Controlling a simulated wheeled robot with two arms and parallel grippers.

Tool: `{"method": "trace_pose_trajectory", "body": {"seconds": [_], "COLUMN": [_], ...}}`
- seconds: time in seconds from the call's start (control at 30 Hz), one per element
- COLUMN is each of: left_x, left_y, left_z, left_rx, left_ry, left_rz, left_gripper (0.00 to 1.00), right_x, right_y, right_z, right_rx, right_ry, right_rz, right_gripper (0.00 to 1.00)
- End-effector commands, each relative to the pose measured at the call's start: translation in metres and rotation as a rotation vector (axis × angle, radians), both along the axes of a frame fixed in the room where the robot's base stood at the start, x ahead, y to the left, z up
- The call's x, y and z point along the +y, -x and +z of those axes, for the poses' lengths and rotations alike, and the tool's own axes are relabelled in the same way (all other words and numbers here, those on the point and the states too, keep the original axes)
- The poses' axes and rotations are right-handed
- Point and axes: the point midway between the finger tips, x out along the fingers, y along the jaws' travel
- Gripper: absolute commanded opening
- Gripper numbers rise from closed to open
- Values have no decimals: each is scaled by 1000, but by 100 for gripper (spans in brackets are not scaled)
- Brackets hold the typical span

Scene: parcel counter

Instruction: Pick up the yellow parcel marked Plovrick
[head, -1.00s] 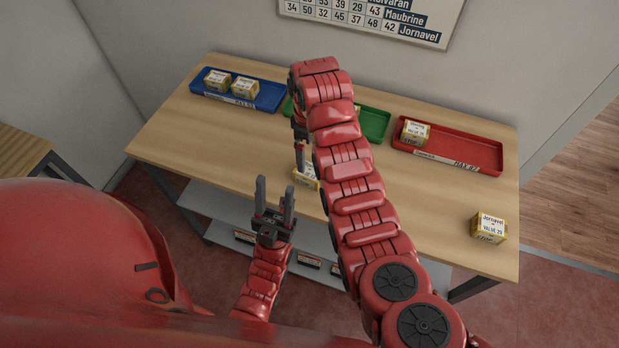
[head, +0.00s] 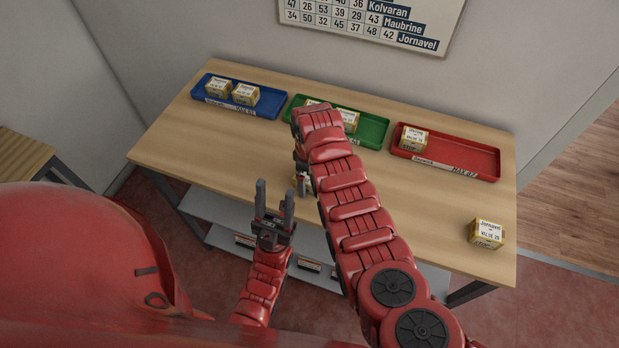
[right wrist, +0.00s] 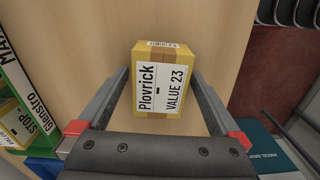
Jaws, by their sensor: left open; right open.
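The yellow parcel marked Plovrick, value 23 (right wrist: 163,80), stands on the wooden table in the right wrist view, between the open fingers of my right gripper (right wrist: 165,90). I cannot tell whether the fingers touch it. In the head view only a small bit of the parcel (head: 295,187) shows beside my right gripper (head: 301,182), which points down at the table; the rest is hidden. My left gripper (head: 274,205) is open and empty, pointing up in front of the table's near edge.
A blue tray (head: 208,101) with two parcels, a green tray (head: 372,143) with parcels partly behind my right arm, and a red tray (head: 465,158) with one parcel stand along the back. A Jornavel parcel (head: 486,234) sits at the table's right end.

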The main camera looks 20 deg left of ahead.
Motion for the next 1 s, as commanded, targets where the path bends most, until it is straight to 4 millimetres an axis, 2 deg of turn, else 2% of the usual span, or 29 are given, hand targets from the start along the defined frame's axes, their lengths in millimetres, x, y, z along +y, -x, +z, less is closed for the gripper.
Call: {"method": "trace_pose_trajectory", "body": {"seconds": [0.17,0.2,0.7,1.0], "left_x": [0,0,0,0], "left_y": [0,0,0,0], "left_z": [0,0,0,-1], "left_rx": [0,0,0,0], "left_ry": [0,0,0,0], "left_rz": [0,0,0,0], "left_gripper": [50,50,50,50], "right_x": [0,0,0,0], "right_y": [0,0,0,-1], "right_z": [0,0,0,1], "right_rx": [-1,-1,-1,-2], "right_ry": [0,-1,-1,-2], "right_rz": [0,0,0,0], "right_gripper": [100,96,8,8]}}
